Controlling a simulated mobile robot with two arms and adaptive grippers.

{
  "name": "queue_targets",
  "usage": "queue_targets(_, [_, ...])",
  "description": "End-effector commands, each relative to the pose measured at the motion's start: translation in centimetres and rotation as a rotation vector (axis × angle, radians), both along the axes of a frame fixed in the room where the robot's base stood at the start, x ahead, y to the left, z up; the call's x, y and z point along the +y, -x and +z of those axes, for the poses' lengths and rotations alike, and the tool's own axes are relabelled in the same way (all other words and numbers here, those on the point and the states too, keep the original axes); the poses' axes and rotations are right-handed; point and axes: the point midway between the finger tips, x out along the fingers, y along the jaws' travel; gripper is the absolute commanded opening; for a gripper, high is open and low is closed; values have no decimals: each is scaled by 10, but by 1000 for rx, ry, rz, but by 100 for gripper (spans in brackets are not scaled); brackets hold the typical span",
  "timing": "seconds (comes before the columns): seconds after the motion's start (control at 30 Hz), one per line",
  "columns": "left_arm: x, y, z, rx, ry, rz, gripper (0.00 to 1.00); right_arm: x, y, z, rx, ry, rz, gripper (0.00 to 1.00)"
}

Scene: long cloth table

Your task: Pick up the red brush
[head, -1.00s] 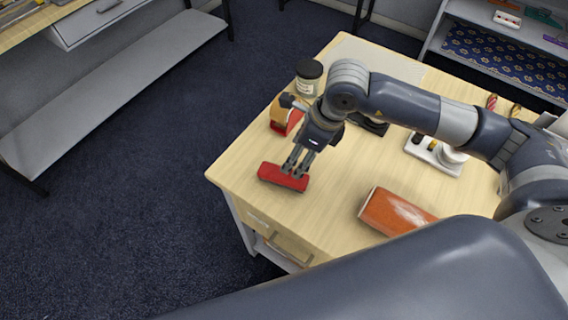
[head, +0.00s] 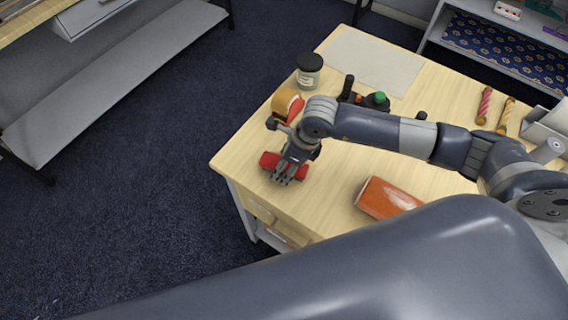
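The red brush (head: 270,159) lies near the left front corner of the wooden-topped table. Its red ends show on both sides of my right gripper (head: 282,179), which covers its middle. The fingers point down and toward the front edge, reaching across the brush. I cannot make out whether they are closed on it or only in front of it. The brush looks to be at table height. My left gripper is not in the view.
A dark-lidded jar (head: 309,72) and a red and tan object (head: 288,104) stand behind the gripper. An orange block (head: 387,197) lies to the right. Pink (head: 484,106) and yellow (head: 506,115) twisted sticks lie farther right. The table's front edge is close to the brush.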

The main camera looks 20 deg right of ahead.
Motion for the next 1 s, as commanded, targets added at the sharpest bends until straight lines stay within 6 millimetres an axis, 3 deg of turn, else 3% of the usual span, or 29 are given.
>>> queue_targets(0.03, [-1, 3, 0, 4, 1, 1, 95, 0, 0, 0, 0, 0, 0, 62])
queue_targets(0.2, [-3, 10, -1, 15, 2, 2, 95, 0, 0, 0, 0, 0, 0, 23])
queue_targets(0.27, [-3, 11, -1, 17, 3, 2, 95, 0, 0, 0, 0, 0, 0, 12])
queue_targets(0.67, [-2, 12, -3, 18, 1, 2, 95, 0, -1, 3, -3, -2, 0, 12])
queue_targets(0.87, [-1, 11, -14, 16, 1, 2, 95, 0, -1, 17, -5, -1, 1, 12])
queue_targets(0.97, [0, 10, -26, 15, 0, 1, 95, 0, -2, 36, -9, -3, 1, 12])
queue_targets(1.0, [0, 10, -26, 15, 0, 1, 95, -3, 10, 33, -1, 2, 3, 12])
